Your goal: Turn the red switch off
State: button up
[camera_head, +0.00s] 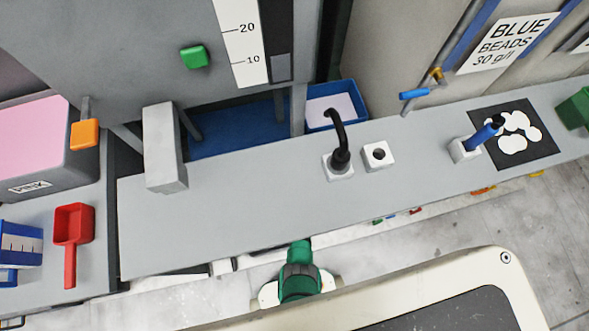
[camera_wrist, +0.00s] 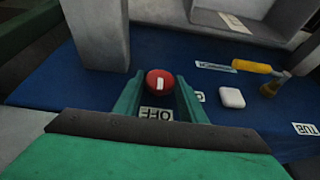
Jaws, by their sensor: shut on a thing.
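The red switch (camera_wrist: 158,84) is a round red knob with a short white mark on its face. It shows in the wrist view on a blue panel (camera_wrist: 75,88), just above a label reading OFF (camera_wrist: 157,113). My gripper (camera_wrist: 160,79) has its two green fingers on either side of the knob and is shut on it. The white mark lies roughly level, tilted slightly. A second label (camera_wrist: 199,97) right of the knob is partly hidden by the right finger. Neither the red switch nor my gripper shows in the head view.
In the wrist view, a grey post (camera_wrist: 98,35) stands behind left, and a white square block (camera_wrist: 231,96) and yellow-handled valve (camera_wrist: 252,67) are to the right. The head view shows a long grey bench (camera_head: 250,205) with a black lever (camera_head: 340,145) and a grey block (camera_head: 163,148).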

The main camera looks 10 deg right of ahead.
dwell(0.3)
jog(key=o, duration=1)
jog(key=shift+r, duration=0.1)
jog(key=v, duration=1)
jog(key=shift+s+r, duration=0.25)
jog(key=shift+s+d, duration=0.1)
